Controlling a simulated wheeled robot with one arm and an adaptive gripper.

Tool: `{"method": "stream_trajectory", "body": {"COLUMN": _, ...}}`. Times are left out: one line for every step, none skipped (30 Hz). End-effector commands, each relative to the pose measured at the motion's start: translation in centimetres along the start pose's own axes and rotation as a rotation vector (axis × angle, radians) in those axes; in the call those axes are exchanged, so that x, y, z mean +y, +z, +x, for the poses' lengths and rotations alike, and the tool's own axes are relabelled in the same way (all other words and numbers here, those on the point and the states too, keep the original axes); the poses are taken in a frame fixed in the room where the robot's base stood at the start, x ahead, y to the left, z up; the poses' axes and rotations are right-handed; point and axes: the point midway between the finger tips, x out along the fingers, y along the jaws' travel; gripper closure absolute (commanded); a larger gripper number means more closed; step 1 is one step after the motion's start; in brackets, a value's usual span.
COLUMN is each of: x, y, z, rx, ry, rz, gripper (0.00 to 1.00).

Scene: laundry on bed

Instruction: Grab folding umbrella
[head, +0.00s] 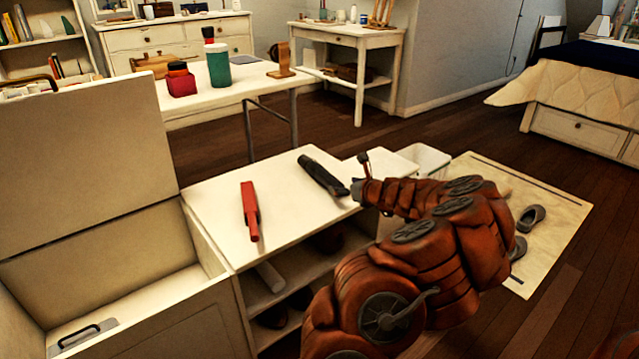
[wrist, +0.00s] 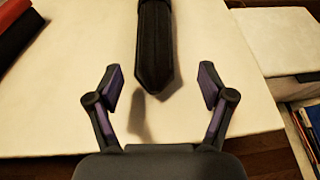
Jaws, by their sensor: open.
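The folding umbrella, dark and slim, (head: 323,175) lies on the white top of a low shelf unit (head: 287,209). In the wrist view the dark umbrella (wrist: 154,45) points its near end down toward the gap between my fingers. My gripper (wrist: 159,88) is open and empty, with one finger on each side of that gap. In the head view my gripper (head: 356,190) is by the umbrella's near right end, partly hidden by my arm. I cannot tell its exact height above the top.
A red object (head: 249,210) lies on the same top, left of the umbrella; it also shows in the wrist view (wrist: 14,30). An open chest (head: 90,165) with its lid up stands at left. Shoes (head: 530,217) lie on a mat at right.

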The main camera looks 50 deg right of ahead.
Motion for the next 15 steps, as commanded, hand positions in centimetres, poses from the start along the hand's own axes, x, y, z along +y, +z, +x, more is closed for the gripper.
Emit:
{"method": "stream_trajectory", "body": {"x": 0.0, "y": -0.2, "z": 0.3, "rx": 0.001, "ry": -0.001, "rz": 0.002, "gripper": 0.19}}
{"method": "stream_trajectory", "body": {"x": 0.0, "y": -0.2, "z": 0.6, "rx": 0.002, "ry": -0.001, "rz": 0.002, "gripper": 0.19}}
{"method": "stream_trajectory", "body": {"x": 0.0, "y": -0.2, "z": 0.9, "rx": 0.002, "ry": 0.0, "rz": 0.001, "gripper": 0.19}}
{"method": "stream_trajectory", "body": {"x": 0.1, "y": -0.2, "z": 1.2, "rx": 0.002, "ry": 0.001, "rz": 0.0, "gripper": 0.19}}
{"method": "stream_trajectory", "body": {"x": 0.1, "y": -0.2, "z": 1.4, "rx": 0.003, "ry": 0.002, "rz": -0.001, "gripper": 0.19}}
{"method": "stream_trajectory", "body": {"x": 0.2, "y": -0.2, "z": 1.8, "rx": 0.003, "ry": 0.002, "rz": -0.002, "gripper": 0.19}}
{"method": "stream_trajectory", "body": {"x": 0.2, "y": -0.1, "z": 2.0, "rx": 0.003, "ry": 0.002, "rz": -0.002, "gripper": 0.19}}
{"method": "stream_trajectory", "body": {"x": 0.2, "y": -0.1, "z": 2.2, "rx": 0.002, "ry": 0.003, "rz": -0.002, "gripper": 0.19}}
{"method": "stream_trajectory", "body": {"x": 0.2, "y": 0.0, "z": 2.4, "rx": 0.002, "ry": 0.003, "rz": -0.003, "gripper": 0.19}}
{"method": "stream_trajectory", "body": {"x": 0.2, "y": 0.0, "z": 2.5, "rx": 0.002, "ry": 0.002, "rz": -0.003, "gripper": 0.19}}
{"method": "stream_trajectory", "body": {"x": 0.2, "y": 0.1, "z": 2.7, "rx": 0.002, "ry": 0.002, "rz": -0.003, "gripper": 0.19}}
{"method": "stream_trajectory", "body": {"x": 0.3, "y": 0.1, "z": 3.0, "rx": 0.002, "ry": 0.002, "rz": -0.004, "gripper": 0.19}}
{"method": "stream_trajectory", "body": {"x": 0.3, "y": 0.1, "z": 3.3, "rx": 0.002, "ry": 0.002, "rz": -0.004, "gripper": 0.19}}
{"method": "stream_trajectory", "body": {"x": 0.4, "y": 0.2, "z": 3.6, "rx": 0.002, "ry": 0.002, "rz": -0.005, "gripper": 0.19}}
{"method": "stream_trajectory", "body": {"x": 0.5, "y": 0.3, "z": 4.1, "rx": 0.001, "ry": 0.002, "rz": -0.006, "gripper": 0.19}}
